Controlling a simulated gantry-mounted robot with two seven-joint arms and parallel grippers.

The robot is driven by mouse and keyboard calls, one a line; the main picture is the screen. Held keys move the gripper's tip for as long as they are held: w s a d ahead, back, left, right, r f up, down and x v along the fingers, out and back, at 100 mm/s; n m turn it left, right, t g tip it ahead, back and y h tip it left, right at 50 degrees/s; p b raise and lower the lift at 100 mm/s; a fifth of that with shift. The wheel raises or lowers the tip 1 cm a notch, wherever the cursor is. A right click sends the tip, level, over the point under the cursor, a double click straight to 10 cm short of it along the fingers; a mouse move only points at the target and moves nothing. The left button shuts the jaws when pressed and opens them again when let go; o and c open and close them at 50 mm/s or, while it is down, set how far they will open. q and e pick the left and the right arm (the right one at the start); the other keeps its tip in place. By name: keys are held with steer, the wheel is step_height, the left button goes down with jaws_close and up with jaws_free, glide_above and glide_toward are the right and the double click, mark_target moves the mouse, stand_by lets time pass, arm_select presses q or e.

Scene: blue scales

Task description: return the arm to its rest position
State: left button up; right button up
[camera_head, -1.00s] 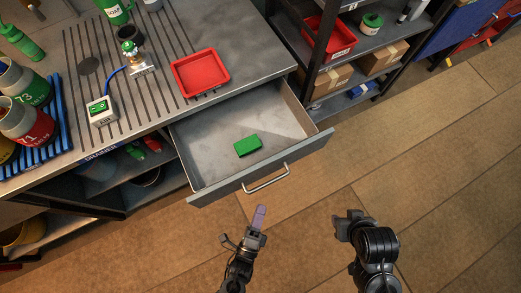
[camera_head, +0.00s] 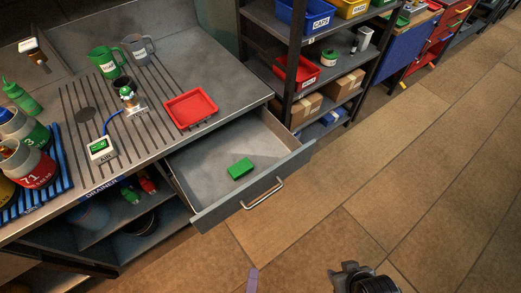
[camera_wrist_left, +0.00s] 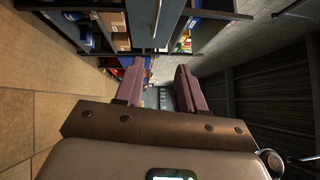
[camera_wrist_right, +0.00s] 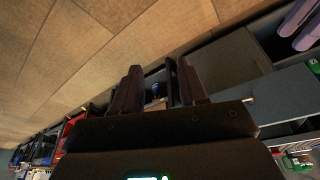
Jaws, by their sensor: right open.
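My left gripper (camera_head: 252,280) barely shows at the bottom edge of the head view as one purple fingertip. In the left wrist view its two fingers (camera_wrist_left: 159,88) stand apart with nothing between them. My right gripper (camera_head: 345,270) is at the bottom edge of the head view, right of the left one. In the right wrist view its two dark fingers (camera_wrist_right: 158,85) are spread and empty. Both grippers are in front of the bench, clear of the drawer. The left gripper's purple fingers (camera_wrist_right: 303,25) also show at the top right of the right wrist view.
An open drawer (camera_head: 208,219) juts from the bench with a green block (camera_head: 240,168) inside. A red tray (camera_head: 190,108) and a scale (camera_head: 101,149) are on the bench top. A shelf rack (camera_head: 297,55) with bins stands behind right. Open floor (camera_head: 400,190) lies to the right.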

arm_select(q)
steer(key=w+a+r+n+g+y, duration=0.1)
steer(key=w+a+r+n+g, duration=0.1)
steer(key=w+a+n+g, duration=0.75)
steer(key=s+a+r+n+g+y, duration=0.2)
steer(key=s+a+r+n+g, duration=0.4)
steer(key=s+a+r+n, duration=0.3)
step_height(320, 180, up, 35)
steer(key=w+p, duration=0.1)
steer(key=p, duration=3.4)
arm_select(e)
step_height(320, 180, up, 35)
steer(key=w, duration=0.2)
arm_select(q)
step_height(320, 180, down, 56)
steer(key=b, duration=5.6)
steer(key=shift+a+r, duration=0.2)
steer(key=shift+a, duration=0.15)
arm_select(e)
step_height(320, 180, down, 56)
steer(key=shift+s, duration=0.15)
arm_select(q)
steer(key=shift+n, duration=0.25)
arm_select(e)
steer(key=shift+d+r, duration=0.1)
